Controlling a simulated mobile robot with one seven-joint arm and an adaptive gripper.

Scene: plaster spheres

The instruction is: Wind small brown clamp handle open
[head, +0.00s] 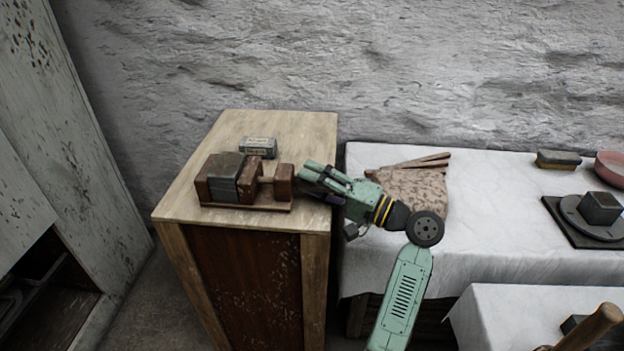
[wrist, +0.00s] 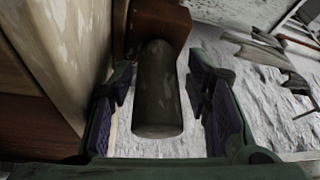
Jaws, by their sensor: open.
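The small brown clamp (head: 284,180) stands on top of the wooden cabinet (head: 295,130), with reddish-brown blocks on a low board and a grey block (head: 226,175) at its left part. My gripper (head: 308,173) is at the clamp's right end, reaching in from the right. In the wrist view, a dark, worn cylindrical handle (wrist: 158,90) sticks out from a brown block (wrist: 158,18). The handle lies between the two open fingers of my gripper (wrist: 160,88), with a visible gap on each side. In the head view, the handle is hidden by my gripper.
A small labelled box (head: 258,147) lies behind the clamp on the cabinet. A rough plaster wall stands behind.

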